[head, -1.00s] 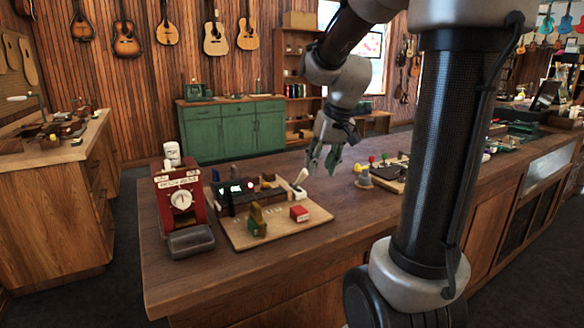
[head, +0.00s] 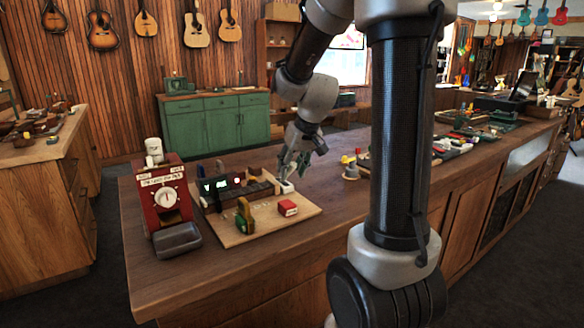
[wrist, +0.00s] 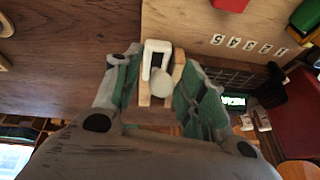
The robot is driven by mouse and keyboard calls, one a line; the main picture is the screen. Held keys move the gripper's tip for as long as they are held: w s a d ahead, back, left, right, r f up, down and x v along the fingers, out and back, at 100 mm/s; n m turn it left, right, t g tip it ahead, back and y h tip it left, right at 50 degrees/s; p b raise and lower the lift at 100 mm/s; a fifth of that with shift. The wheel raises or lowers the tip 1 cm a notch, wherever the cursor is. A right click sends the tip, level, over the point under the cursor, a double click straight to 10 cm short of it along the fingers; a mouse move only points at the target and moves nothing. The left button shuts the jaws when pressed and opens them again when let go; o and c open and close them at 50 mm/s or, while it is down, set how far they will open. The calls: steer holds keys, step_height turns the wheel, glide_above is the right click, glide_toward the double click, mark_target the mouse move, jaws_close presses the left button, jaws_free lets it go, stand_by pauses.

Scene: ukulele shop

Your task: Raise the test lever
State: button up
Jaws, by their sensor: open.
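The test lever, white with a rounded knob, shows in the wrist view (wrist: 161,86) between my two green-padded fingers. Its white mount is at the right end of the wooden test board (head: 262,226) in the head view. My gripper (head: 292,172) points down over that end of the board, jaws apart on either side of the lever. It also shows in the wrist view (wrist: 158,82). In the head view the fingers hide most of the lever. I cannot tell whether either finger touches it.
The board also carries a dark device with a lit green display (head: 214,186), a red block (head: 287,208) and a green-and-yellow piece (head: 244,215). A red dial box (head: 163,196) stands to the left. A yellow-topped grey piece (head: 350,168) stands to the right. The counter's front strip is clear.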

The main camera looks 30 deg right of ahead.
jaws_close()
steer(key=shift+w, duration=0.1)
steer(key=w+g, duration=0.1)
steer(key=w+r+g, duration=0.1)
steer(key=g, duration=0.1)
steer(key=w+g, duration=0.1)
steer(key=shift+a+r+g, duration=0.1)
steer(key=shift+r+g, duration=0.15)
steer(key=shift+g, duration=0.05)
steer(key=w+g, duration=0.2)
steer(key=g, duration=0.1)
steer(key=shift+w+r, duration=0.15)
steer(key=shift+w, duration=0.65)
steer(key=shift+w+a+f, duration=0.1)
steer(key=shift+w+f, duration=0.1)
steer(key=shift+w, duration=0.85)
